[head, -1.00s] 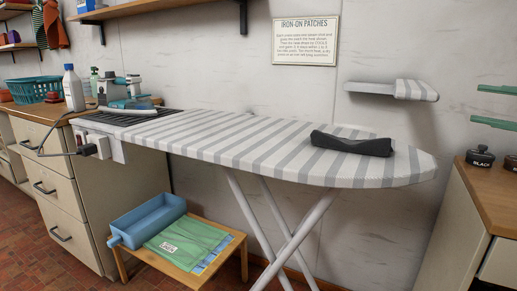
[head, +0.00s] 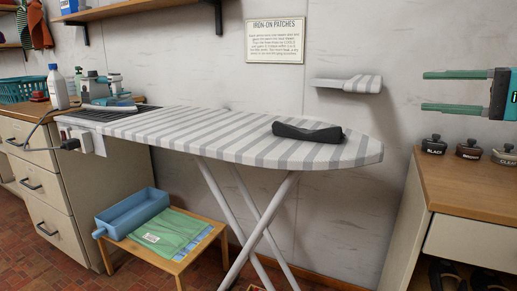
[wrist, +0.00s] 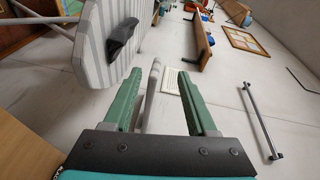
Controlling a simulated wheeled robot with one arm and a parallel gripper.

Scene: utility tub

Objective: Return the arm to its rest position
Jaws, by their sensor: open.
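My gripper (head: 424,91) is at the right edge of the head view, its two green fingers apart and pointing left, with nothing between them. It is in front of the wall, above the wooden-topped cabinet (head: 480,192) and to the right of the ironing board (head: 220,135). In the wrist view my gripper (wrist: 158,80) also shows spread and empty, with the striped board at upper left. Most of my arm is outside the head view.
A dark pad (head: 308,132) lies on the board, and a small striped sleeve board (head: 347,84) sticks out from the wall. Small lidded pots (head: 468,149) stand on the cabinet under my gripper. A low table (head: 187,262) holds a blue tray (head: 133,213) and green cloth.

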